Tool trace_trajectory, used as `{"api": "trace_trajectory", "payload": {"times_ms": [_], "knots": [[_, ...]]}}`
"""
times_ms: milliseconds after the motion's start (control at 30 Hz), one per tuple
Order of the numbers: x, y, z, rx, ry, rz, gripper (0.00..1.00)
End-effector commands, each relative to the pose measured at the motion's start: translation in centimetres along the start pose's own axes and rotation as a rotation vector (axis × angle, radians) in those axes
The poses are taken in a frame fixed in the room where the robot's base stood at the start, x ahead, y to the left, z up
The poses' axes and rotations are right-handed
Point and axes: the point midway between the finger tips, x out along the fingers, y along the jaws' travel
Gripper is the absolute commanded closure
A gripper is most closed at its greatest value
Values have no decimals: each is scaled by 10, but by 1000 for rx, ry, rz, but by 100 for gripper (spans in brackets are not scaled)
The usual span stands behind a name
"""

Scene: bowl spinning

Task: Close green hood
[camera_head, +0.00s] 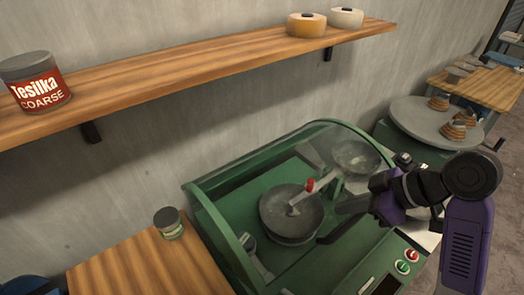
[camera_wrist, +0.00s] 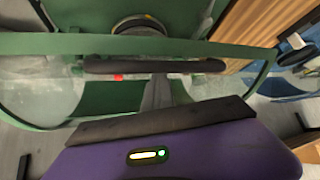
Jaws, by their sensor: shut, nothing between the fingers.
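The green hood (camera_head: 235,243) has a green frame with clear panels and sits on the green machine. Its dark handle bar (camera_head: 338,228) runs along the front edge; in the wrist view the handle (camera_wrist: 155,66) lies across the green frame bar. I cannot tell whether the hood is fully down. My gripper (camera_head: 343,207) is shut and empty, close to the handle from the right. In the wrist view the shut fingers (camera_wrist: 157,88) point at the handle's middle; contact is unclear. My wrist hides part of the machine's right side.
A grey bowl (camera_head: 290,214) and a red-tipped tool (camera_head: 310,186) are inside the machine. Green and red buttons (camera_head: 406,262) are on its front. A jar (camera_head: 168,223) stands on the left wooden table. A wall shelf (camera_head: 190,72) runs above. A round grey table (camera_head: 420,118) stands behind right.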

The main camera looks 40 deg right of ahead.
Motion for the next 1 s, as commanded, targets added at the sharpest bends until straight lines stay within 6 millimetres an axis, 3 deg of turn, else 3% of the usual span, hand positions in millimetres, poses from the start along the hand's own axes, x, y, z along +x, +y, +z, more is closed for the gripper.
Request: {"api": "trace_trajectory", "payload": {"times_ms": [1000], "knots": [[9,-16,50,0,-2,-7,100]]}}
